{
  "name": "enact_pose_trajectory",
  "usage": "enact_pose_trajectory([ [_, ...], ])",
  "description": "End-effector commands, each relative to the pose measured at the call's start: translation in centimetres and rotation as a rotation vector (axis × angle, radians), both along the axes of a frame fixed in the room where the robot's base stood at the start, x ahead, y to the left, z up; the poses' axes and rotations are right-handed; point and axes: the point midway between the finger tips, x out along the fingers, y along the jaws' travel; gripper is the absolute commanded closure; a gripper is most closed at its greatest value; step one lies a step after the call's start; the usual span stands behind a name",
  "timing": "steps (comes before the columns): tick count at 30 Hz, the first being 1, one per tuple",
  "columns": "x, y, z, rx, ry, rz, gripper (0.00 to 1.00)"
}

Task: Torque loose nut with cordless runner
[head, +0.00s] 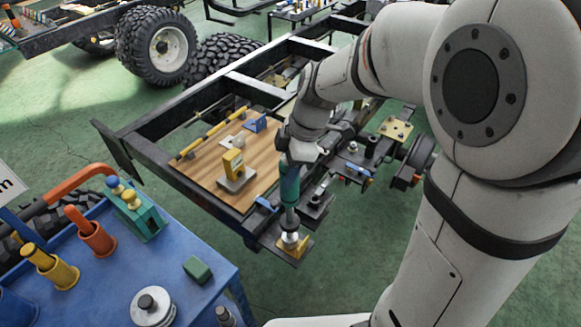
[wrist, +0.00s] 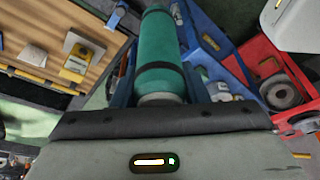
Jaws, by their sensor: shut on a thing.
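My gripper (head: 291,166) is shut on the cordless runner (head: 289,190), a teal-green cylinder with a grey lower end. The runner points down, close to upright, over the front corner of the dark chassis frame (head: 168,180). Its lower tip is at a small yellow bracket (head: 302,246). I cannot tell whether the tip touches anything there. In the wrist view the green body of the runner (wrist: 158,60) shows between the two fingers, with a dark band around it. The loose nut is not discernible; the runner's tip may hide it.
A wooden board (head: 205,168) on the frame carries a yellow device (head: 233,162) and a yellow level-like bar. A blue cart (head: 205,262) with colored holders and a grey spool stands front left. In the wrist view a red tray (wrist: 290,75) lies right. Green floor is open beyond the frame.

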Motion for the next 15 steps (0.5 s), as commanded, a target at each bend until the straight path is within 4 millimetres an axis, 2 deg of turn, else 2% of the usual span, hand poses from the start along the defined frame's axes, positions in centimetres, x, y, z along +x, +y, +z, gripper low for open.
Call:
enact_pose_trajectory([
  [15,0.06,0.03,-0.47,0.001,-0.002,0.0,1.0],
])
